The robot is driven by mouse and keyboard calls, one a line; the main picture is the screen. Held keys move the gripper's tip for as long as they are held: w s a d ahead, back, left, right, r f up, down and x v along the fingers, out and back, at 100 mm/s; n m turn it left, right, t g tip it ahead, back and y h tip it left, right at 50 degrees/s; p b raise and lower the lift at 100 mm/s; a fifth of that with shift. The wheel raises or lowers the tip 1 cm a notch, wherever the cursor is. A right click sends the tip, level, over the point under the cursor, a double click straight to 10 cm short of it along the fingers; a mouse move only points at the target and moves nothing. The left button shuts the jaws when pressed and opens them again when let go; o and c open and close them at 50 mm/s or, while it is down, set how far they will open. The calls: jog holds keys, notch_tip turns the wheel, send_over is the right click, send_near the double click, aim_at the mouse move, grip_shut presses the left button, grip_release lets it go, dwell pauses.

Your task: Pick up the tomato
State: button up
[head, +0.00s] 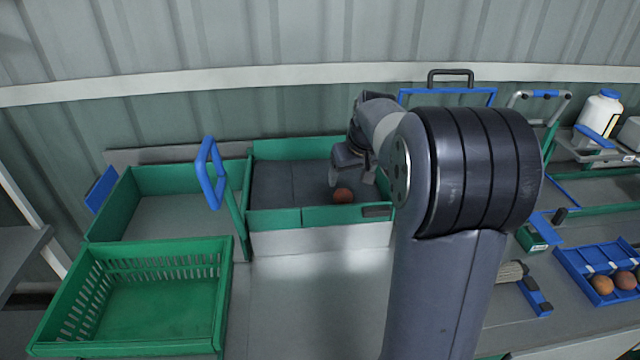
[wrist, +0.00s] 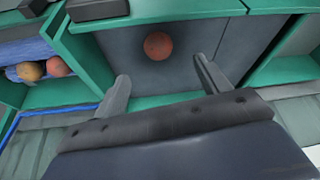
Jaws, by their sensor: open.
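The tomato (head: 343,195), reddish-orange and round, lies on the dark floor of a green-walled tray (head: 275,219) in the head view. It also shows in the wrist view (wrist: 158,46), beyond and between the two fingertips. My gripper (head: 352,178) is over the tray, close to the tomato, with its fingers apart. In the wrist view my gripper (wrist: 160,80) is open and empty, and the tomato is not between the fingers. My arm hides the right part of the tray in the head view.
An empty green basket (head: 140,335) stands at the front left. A blue handle (head: 212,172) rises at the tray's left. A blue tray (head: 570,262) at the right holds round fruit. A white bottle (head: 600,113) stands at the back right.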

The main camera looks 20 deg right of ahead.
aim_at(344, 192)
jog(key=x, duration=0.5)
jog(key=shift+w+f+p, duration=0.1)
jog(key=shift+w+p, duration=0.15)
jog(key=shift+p, duration=0.1)
jog(key=shift+p+x, duration=0.8)
jog(key=shift+x, duration=1.9)
jog(key=shift+w+d, duration=0.1)
jog(key=shift+d, duration=0.1)
jog(key=shift+c, duration=0.2)
jog(key=c, duration=0.8)
